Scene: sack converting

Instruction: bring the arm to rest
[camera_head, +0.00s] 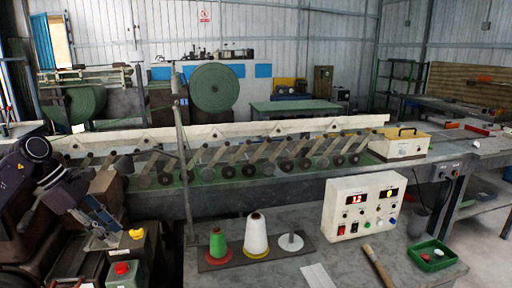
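My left arm comes in from the left, and my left gripper (106,236) points down and to the right. It is near a grey box with a yellow button (136,234) at the lower left. The fingertips are small and dark here, so I cannot tell whether they are open or shut. I see nothing clearly held in them. My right gripper is not in view.
On the grey table (300,222) to the right are a green thread cone (218,243), a white cone (256,236), a control box (362,206), a wooden-handled tool (378,266) and a green tray (432,256). A long roller machine (250,195) runs behind. A red button (122,268) is front left.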

